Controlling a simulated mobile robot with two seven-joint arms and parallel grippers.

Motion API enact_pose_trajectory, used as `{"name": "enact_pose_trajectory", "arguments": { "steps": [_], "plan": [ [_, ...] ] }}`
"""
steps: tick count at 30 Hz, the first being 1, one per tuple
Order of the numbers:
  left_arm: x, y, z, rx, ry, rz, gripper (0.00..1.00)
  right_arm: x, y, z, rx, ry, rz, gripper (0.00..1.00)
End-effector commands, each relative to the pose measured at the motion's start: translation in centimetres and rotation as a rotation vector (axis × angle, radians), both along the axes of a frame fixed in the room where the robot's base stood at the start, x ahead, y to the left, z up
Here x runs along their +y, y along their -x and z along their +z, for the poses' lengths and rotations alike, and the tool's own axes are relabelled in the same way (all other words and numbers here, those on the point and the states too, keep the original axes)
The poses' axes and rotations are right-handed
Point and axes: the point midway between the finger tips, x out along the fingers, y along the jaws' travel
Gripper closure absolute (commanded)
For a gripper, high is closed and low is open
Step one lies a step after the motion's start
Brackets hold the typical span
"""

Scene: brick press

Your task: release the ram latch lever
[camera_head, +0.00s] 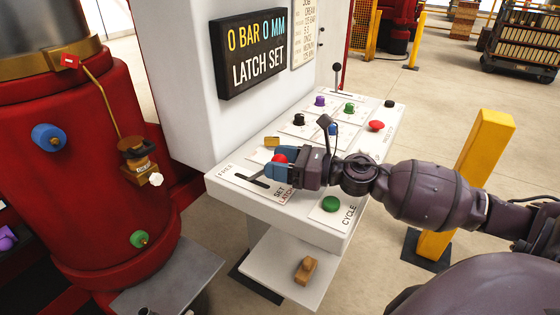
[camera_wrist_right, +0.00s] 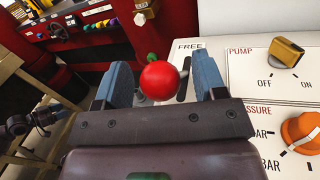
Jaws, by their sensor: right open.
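The ram latch lever has a red ball knob (camera_head: 280,160). It stands over a slot in the white control panel, whose ends are marked FREE and SET LATCH. My right gripper (camera_head: 290,157) is open, with one blue finger on each side of the knob. In the right wrist view the knob (camera_wrist_right: 160,80) sits between the two spread fingers, with a gap visible on both sides. The dark slot shows beside the right finger, near the FREE label. The display (camera_head: 256,55) reads 0 BAR 0 MM LATCH SET.
Close by on the panel are a green CYCLE button (camera_head: 331,204), a yellow PUMP switch (camera_wrist_right: 285,52), an orange pressure knob (camera_wrist_right: 302,132) and a red button (camera_head: 376,125). The red press body (camera_head: 85,190) stands at left. A yellow post (camera_head: 470,190) stands behind my right arm.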

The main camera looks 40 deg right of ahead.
Motion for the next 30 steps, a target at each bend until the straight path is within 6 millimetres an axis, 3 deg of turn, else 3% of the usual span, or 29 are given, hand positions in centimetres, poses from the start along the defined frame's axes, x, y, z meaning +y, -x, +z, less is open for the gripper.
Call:
{"name": "enact_pose_trajectory", "arguments": {
  "steps": [7, 20, 30],
  "plan": [
    [0.02, 0.01, -0.04, 0.001, 0.0, 0.0, 0.4, 0.02, -0.02, -0.02, 0.0, 0.0, 0.0, 0.36],
    [0.02, 0.01, -0.05, 0.001, 0.0, 0.0, 0.4, 0.02, -0.01, -0.02, 0.001, -0.001, 0.0, 1.0],
    [-0.04, -0.14, 0.39, -0.005, 0.001, 0.002, 0.4, -0.54, 0.03, 0.23, 0.013, 0.006, 0.0, 1.0]
  ]
}}
